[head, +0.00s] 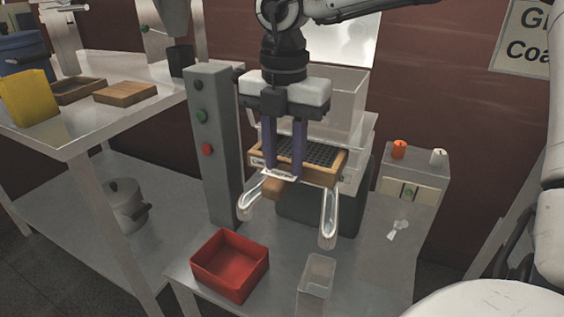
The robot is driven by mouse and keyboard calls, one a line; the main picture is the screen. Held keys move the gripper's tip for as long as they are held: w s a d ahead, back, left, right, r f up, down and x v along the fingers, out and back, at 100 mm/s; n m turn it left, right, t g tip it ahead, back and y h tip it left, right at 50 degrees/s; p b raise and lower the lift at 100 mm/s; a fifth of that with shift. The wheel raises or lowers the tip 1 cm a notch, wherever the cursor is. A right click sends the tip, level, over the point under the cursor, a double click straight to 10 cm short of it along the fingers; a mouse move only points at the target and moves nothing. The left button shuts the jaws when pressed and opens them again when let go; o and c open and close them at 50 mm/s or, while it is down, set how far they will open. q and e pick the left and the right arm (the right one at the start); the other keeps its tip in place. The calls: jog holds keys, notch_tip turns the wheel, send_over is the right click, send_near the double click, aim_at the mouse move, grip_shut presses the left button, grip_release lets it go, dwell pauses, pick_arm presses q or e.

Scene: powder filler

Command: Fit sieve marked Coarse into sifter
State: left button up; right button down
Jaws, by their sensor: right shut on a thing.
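A wooden-framed sieve (322,175) with a dark mesh is at the middle of the head view, level at the front of the sifter (350,100). A pale label shows on its front edge, but I cannot read it. My right gripper (285,178) reaches down from above and is shut on the sieve's front wooden handle. Two pale looped rails (329,220) stick out from the sifter below and beside the sieve. The sieve's back part is under the clear hopper; I cannot tell whether it rests on the rails. My left gripper is not in view.
A grey post (211,150) with green and red buttons stands left of the sifter. A red bin (230,266) and clear container (316,282) sit in front. Two wooden frames (126,93) and a yellow box (28,97) lie on the left table. A control box (410,180) stands right.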

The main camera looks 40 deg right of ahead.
jog(key=shift+w+d+p, duration=0.3)
jog(key=shift+w+d, duration=0.2)
jog(key=shift+d, duration=0.75)
jog(key=shift+w+d+p, duration=0.35)
jog(key=shift+w+d, duration=0.2)
jog(key=shift+d, duration=0.65)
jog(key=shift+w+d+p, duration=0.3)
jog(key=shift+w+d, duration=0.2)
jog(key=shift+d, duration=0.75)
jog(key=c, duration=1.3)
grip_release()
jog(key=shift+r, duration=0.1)
notch_tip(320, 180, up, 10)
jog(key=shift+r+p, duration=0.1)
jog(key=shift+p, duration=0.75)
